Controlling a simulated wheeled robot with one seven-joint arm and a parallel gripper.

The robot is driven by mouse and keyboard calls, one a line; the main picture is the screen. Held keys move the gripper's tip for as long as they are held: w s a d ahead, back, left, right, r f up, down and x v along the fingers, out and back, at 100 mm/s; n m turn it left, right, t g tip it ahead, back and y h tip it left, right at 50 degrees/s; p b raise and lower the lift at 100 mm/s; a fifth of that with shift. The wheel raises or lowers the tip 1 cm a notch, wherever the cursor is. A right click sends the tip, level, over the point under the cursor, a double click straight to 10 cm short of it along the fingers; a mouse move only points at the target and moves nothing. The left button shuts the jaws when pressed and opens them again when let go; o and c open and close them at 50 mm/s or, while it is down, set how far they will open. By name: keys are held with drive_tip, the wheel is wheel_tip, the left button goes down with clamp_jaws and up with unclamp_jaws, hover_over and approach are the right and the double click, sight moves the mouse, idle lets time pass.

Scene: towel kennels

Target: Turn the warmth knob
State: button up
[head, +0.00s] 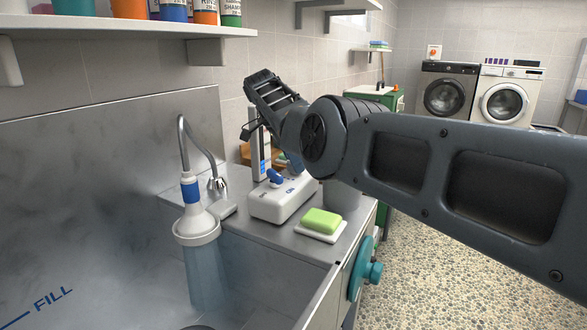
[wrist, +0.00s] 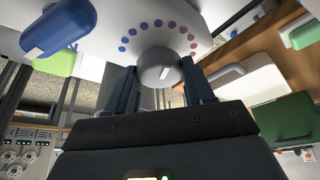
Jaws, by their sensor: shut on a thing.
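In the wrist view the warmth knob (wrist: 154,60) is a round grey knob with a short white mark on its near side. An arc of dots (wrist: 158,23), running from blue on the left to pink on the right, surrounds its far side on a white panel. My gripper (wrist: 160,76) is shut on the knob, with one dark finger on each side. In the head view the white control box (head: 280,205) with a blue lever (head: 275,177) stands on the steel counter. My arm hides the knob and my fingertips there.
Green soap (head: 322,220) on a white dish lies in front of the box. A curved hose with a white shower head (head: 197,228) stands at the tub on the left. A teal handwheel (head: 358,268) sticks out from the counter front. Washing machines (head: 447,97) stand far behind.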

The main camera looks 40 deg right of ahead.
idle(0.4)
drive_tip(key=o, duration=1)
drive_tip(key=shift+r, duration=0.1)
